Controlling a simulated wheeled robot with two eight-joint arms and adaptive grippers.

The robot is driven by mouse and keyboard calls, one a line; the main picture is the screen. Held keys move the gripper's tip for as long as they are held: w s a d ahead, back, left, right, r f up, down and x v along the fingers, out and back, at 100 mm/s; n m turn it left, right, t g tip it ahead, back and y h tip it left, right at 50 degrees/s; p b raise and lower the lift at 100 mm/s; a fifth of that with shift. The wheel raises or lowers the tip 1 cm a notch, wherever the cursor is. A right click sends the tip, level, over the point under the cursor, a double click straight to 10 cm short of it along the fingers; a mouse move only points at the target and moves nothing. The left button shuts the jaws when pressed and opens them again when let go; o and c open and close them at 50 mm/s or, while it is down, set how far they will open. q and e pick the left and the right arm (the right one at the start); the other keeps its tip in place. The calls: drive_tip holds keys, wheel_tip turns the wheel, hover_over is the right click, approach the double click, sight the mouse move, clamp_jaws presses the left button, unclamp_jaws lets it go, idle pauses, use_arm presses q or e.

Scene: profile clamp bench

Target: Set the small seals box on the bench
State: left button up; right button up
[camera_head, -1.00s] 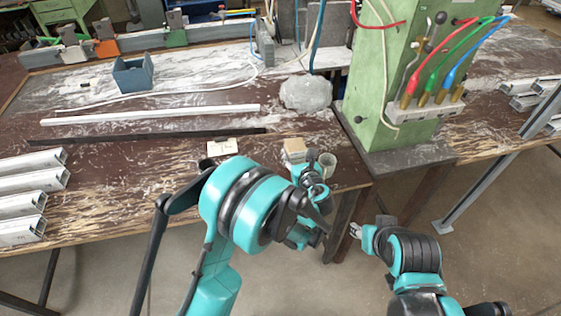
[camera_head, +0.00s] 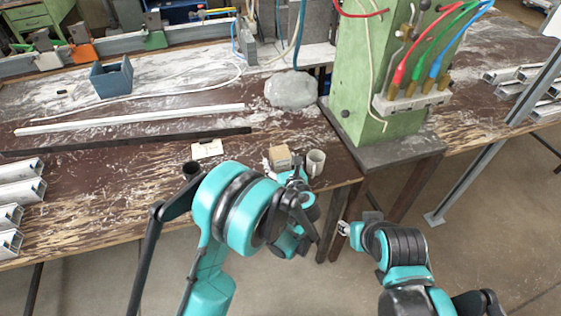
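The small seals box (camera_head: 279,157) is a small tan carton near the front edge of the bench (camera_head: 110,200), left of a pale cup. My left gripper (camera_head: 281,163) is at the box, with finger parts showing at its left and right sides, and appears shut on it. My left arm hides part of the gripper and the box's lower side, so I cannot tell whether the box touches the bench top. My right gripper (camera_head: 343,229) is low in front of the bench, away from the box; its fingers are too small to read.
The pale cup (camera_head: 315,162) stands close right of the box. A white card-like item (camera_head: 207,150) and a dark round cup (camera_head: 191,170) lie to the left. Long bars cross the bench.

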use_arm(q)
drive_tip(key=shift+r, duration=0.1)
